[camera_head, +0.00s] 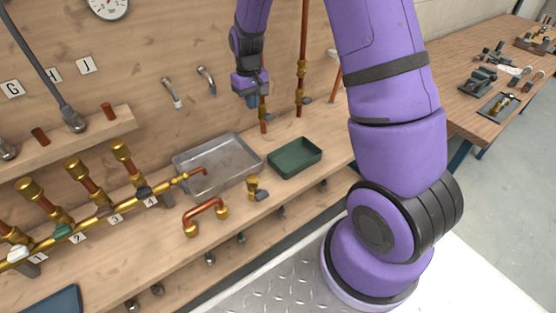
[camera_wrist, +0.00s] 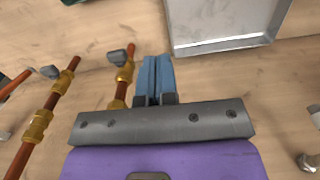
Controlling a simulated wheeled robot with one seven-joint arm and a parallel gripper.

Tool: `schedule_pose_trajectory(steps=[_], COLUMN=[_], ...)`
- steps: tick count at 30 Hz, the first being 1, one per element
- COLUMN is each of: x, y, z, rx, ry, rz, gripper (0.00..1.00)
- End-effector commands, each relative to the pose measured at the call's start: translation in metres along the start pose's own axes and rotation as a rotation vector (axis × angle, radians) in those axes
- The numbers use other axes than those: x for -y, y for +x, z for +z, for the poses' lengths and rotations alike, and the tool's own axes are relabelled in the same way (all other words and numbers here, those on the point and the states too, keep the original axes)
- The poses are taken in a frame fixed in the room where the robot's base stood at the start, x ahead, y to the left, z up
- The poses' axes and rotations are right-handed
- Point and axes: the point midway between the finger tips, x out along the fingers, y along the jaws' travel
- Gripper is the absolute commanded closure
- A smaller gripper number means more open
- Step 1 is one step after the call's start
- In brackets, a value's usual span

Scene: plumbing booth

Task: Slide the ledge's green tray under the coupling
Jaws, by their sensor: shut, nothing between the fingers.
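The green tray (camera_head: 296,157) lies empty on the wooden ledge, right of the grey metal tray. A thin dark green edge at the top left of the wrist view may be its rim. Two vertical copper pipes with brass fittings stand at the wall behind it; a brass fitting (camera_head: 302,69) shows on the right pipe. I cannot tell which fitting is the coupling. My gripper (camera_head: 254,95) is raised near the wall, above and apart from the green tray, close to the left pipe. Its blue fingers (camera_wrist: 156,70) are shut and empty, beside a brass fitting (camera_wrist: 124,74).
The grey metal tray (camera_head: 187,162) sits left of the green one, under a copper spout. A brass valve (camera_head: 254,186) and a copper U-bend (camera_head: 205,213) lie in front. A numbered brass manifold (camera_head: 92,222) runs along the left. Ledge right of the green tray looks clear.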

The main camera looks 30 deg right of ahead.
Motion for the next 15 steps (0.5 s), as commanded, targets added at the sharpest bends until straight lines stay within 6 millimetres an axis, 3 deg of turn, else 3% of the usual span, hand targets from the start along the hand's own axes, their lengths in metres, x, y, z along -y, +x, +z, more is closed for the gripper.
schedule_pose_trajectory(steps=[1, 9, 15], x=[-0.003, -0.015, -0.02], y=[0.022, 0.117, 0.156], z=[-0.005, -0.018, -0.019], rx=[0.022, 0.106, 0.137], ry=[0.0, -0.005, -0.01], rz=[0.001, 0.008, 0.012], gripper=[1.0, 1.0, 1.0])
